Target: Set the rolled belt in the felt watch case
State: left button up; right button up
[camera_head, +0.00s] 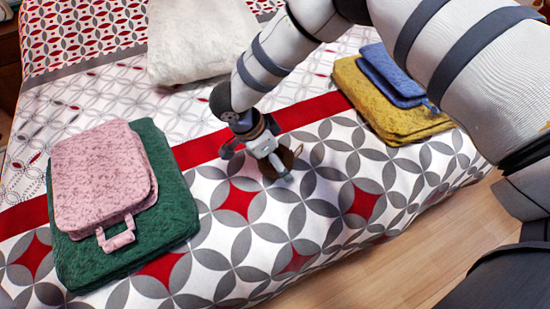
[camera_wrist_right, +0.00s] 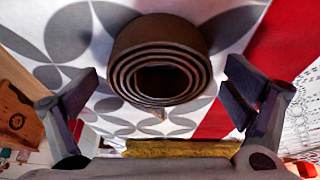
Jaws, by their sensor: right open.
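The rolled belt (camera_wrist_right: 160,60) is a brown spiral coil on the patterned bedspread, seen large in the right wrist view. In the head view only a brown part of it (camera_head: 291,158) shows behind my right gripper (camera_head: 274,168). My right gripper also shows in the wrist view (camera_wrist_right: 158,112), open, with its fingers apart on either side of the coil and not closed on it. I cannot tell which thing in view is the felt watch case. My left gripper is not in view.
A pink textured pad with a loop (camera_head: 100,175) lies on a green one (camera_head: 165,215) at the left of the bed (camera_head: 235,270). A blue piece (camera_head: 390,78) lies on mustard ones (camera_head: 375,105) at the right. A whitish cushion (camera_head: 200,40) is farther back.

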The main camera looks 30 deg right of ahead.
jog(key=c, duration=1.5)
